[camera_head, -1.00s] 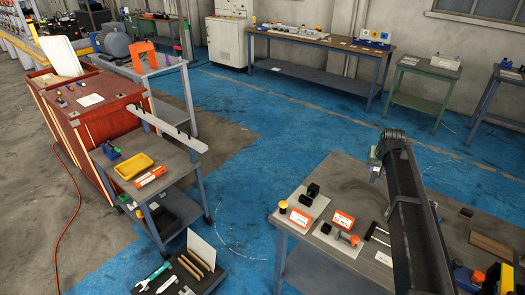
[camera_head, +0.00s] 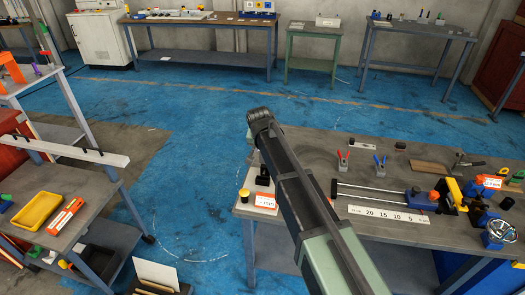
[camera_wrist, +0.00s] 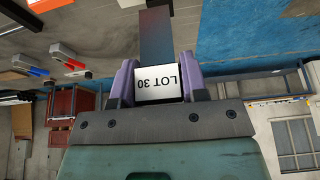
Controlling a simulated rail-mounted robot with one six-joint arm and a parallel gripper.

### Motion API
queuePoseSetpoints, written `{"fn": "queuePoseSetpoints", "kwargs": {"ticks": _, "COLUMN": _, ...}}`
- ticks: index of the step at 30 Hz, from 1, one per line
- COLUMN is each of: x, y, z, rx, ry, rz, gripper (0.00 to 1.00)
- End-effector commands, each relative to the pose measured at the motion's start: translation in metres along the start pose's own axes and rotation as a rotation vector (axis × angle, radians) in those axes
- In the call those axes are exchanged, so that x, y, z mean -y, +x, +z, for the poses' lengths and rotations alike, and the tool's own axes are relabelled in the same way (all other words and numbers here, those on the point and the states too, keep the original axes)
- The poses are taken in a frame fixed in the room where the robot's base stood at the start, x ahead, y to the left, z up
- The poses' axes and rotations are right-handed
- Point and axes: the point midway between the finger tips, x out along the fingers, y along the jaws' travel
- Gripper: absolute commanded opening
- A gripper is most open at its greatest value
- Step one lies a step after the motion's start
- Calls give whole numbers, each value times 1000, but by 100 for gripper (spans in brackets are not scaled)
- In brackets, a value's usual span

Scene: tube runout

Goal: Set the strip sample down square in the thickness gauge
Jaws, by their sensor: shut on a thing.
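The strip sample (camera_wrist: 157,34) is a flat grey-brown strip with a white "LOT 30" label (camera_wrist: 160,82) at its near end. My gripper (camera_wrist: 158,68) is shut on this labelled end, its purple fingers on both sides. The strip points away from my gripper, clear of any surface in the wrist view. In the head view I cannot make out my gripper or the strip; only my arm shows. A small black device (camera_head: 263,177) on a pale plate stands at the right bench's left end, partly hidden by my arm. I cannot tell whether it is the thickness gauge.
A side table at left holds a yellow tray (camera_head: 36,210) and a grey beam (camera_head: 78,151). Blue floor (camera_head: 190,110) lies open between.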

Motion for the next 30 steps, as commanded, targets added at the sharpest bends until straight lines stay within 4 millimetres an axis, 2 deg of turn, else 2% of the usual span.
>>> {"fn": "queuePoseSetpoints", "kwargs": {"ticks": 7, "x": 0, "y": 9, "z": 3, "rx": -1, "ry": -2, "rz": -1, "gripper": 15}}
{"fn": "queuePoseSetpoints", "kwargs": {"ticks": 18, "x": 0, "y": 52, "z": 21, "rx": -1, "ry": -3, "rz": -1, "gripper": 15}}
{"fn": "queuePoseSetpoints", "kwargs": {"ticks": 30, "x": 0, "y": 55, "z": 22, "rx": -1, "ry": -3, "rz": -1, "gripper": 15}}
